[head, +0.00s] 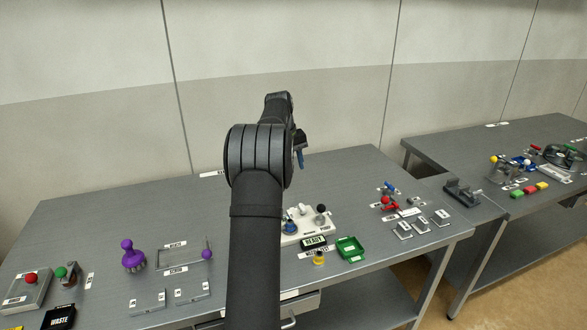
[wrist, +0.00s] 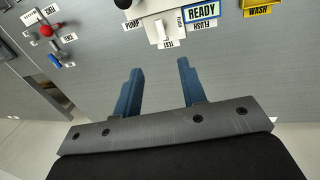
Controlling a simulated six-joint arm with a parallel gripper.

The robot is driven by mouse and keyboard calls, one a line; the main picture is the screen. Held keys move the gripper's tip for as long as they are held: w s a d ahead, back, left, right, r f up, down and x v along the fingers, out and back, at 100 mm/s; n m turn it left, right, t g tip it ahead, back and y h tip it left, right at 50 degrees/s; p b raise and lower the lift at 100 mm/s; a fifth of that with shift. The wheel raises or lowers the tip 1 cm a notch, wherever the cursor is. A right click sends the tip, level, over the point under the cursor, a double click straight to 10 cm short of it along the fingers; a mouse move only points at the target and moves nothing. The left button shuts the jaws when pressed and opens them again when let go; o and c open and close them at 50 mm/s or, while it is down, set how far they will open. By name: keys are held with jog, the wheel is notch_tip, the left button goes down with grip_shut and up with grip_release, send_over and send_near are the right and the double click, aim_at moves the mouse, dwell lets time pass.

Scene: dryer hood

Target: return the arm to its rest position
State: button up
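My arm (head: 258,180) rises from the bottom middle of the head view and stands over the grey table. My gripper (head: 300,160) is small and partly hidden behind the arm there. In the wrist view, my gripper (wrist: 160,67) has its two blue fingers spread apart with nothing between them. They point toward a white panel (wrist: 160,22) with a switch and labels, and look apart from it.
A white panel with knobs (head: 307,224), a READY sign (head: 314,242) and a green tray (head: 350,249) lie right of the arm. Purple-handled items (head: 133,254) and a red-button box (head: 28,288) are left. A second table (head: 480,140) stands right.

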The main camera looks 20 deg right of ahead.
aim_at(303, 207)
jog(key=d+f, duration=0.1)
jog(key=f, duration=0.4)
jog(key=d+f, duration=0.1)
jog(key=f, duration=0.5)
jog(key=d+f, duration=0.1)
jog(key=f, duration=0.5)
jog(key=shift+d+f, duration=0.1)
jog(key=shift+d, duration=0.1)
